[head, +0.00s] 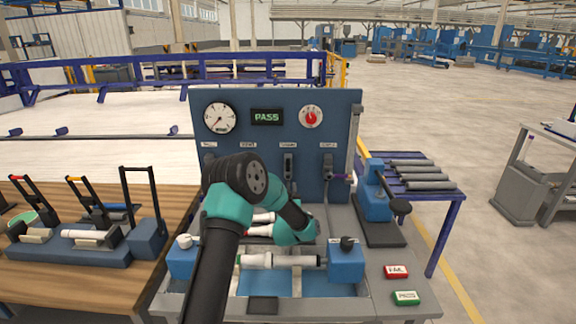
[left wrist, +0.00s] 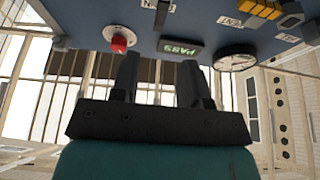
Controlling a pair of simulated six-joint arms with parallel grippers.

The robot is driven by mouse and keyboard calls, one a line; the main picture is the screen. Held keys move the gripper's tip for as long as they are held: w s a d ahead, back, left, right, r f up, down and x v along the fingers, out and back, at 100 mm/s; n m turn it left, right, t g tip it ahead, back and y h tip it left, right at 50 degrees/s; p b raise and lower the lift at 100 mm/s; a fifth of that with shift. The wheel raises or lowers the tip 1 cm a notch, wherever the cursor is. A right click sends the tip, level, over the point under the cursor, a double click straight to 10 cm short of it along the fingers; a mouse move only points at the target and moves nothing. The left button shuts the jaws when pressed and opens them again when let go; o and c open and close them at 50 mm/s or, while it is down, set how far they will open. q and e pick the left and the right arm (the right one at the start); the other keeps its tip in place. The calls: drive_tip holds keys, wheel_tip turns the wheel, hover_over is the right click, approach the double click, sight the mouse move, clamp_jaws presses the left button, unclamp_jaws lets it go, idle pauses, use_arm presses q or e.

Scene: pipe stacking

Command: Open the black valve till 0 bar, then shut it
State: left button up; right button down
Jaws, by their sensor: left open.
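The blue test panel (head: 270,100) stands upright behind the bench. A display (head: 266,117) reads PASS. My left gripper (left wrist: 160,78) is open in the left wrist view, with nothing between its fingers and the panel beyond. In the head view my own arm hides most of it. My right gripper is not in view.
A red knob (head: 311,117) is on the panel. A white pipe (head: 280,260) lies in the bench fixture, with a black knob (head: 347,243) at its right. Toggle clamps (head: 85,235) stand on the left table.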

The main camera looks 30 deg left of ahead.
sight(288, 165)
use_arm(q)
drive_tip(key=x, duration=1.2)
drive_tip(key=shift+c, duration=0.3)
clamp_jaws()
